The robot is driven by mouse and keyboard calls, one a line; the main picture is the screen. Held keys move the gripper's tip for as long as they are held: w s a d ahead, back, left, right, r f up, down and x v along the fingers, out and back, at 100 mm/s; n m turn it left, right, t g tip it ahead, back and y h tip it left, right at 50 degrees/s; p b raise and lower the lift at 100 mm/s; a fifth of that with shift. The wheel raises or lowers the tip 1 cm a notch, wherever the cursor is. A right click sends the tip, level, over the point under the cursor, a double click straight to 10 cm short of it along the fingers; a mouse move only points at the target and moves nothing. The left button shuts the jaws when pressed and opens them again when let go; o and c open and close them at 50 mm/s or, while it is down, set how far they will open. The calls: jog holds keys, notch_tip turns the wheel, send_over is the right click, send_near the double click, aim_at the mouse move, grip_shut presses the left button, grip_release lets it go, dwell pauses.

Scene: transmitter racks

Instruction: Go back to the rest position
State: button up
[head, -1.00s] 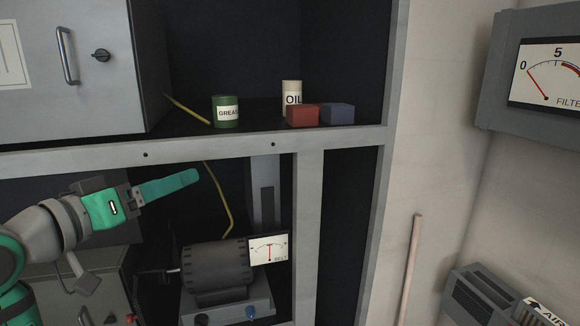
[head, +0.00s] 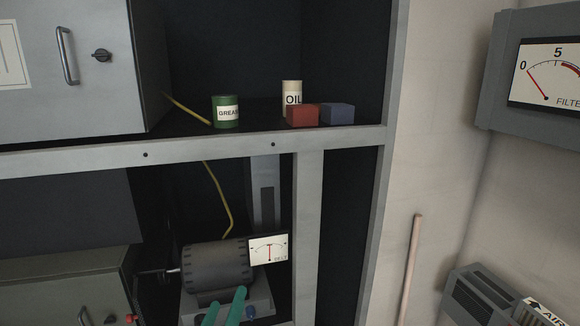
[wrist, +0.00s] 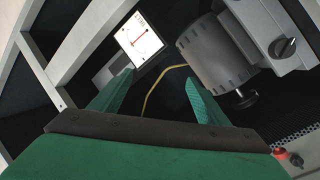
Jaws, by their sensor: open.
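My gripper (head: 224,308) shows at the bottom edge of the head view, as two green fingertips in front of the motor's base. The rest of my arm is out of that view. In the wrist view my gripper (wrist: 156,90) has its two green fingers spread apart, with nothing between them but a yellow cable behind. The grey motor (head: 218,264) stands beyond the fingers, and it also shows in the wrist view (wrist: 215,55). A belt meter (head: 268,249) with a white dial is beside the motor; it also shows in the wrist view (wrist: 139,38).
A grey shelf rail (head: 200,147) crosses above the motor. On the shelf stand a green grease can (head: 226,112), an oil can (head: 292,92), a red block (head: 302,115) and a blue block (head: 338,113). A grey upright (head: 308,230) stands right of the meter.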

jog(key=s+d+f+g+y, duration=0.1)
jog(key=s+d+f+y, duration=0.1)
jog(key=s+d+f, duration=0.55)
jog(key=s+d+f+g+y, duration=0.1)
jog(key=s+d+f, duration=0.1)
jog(key=s+f, duration=0.9)
jog(key=s+d+m, duration=0.3)
jog(key=s, duration=0.9)
jog(key=s+d+f+m+h, duration=0.1)
jog(key=s+d+m, duration=0.2)
jog(key=s, duration=0.8)
jog(key=shift+s+m+g, duration=0.4)
jog(key=shift+m, duration=0.1)
jog(key=shift+w+f, duration=0.1)
jog(key=shift+w, duration=0.05)
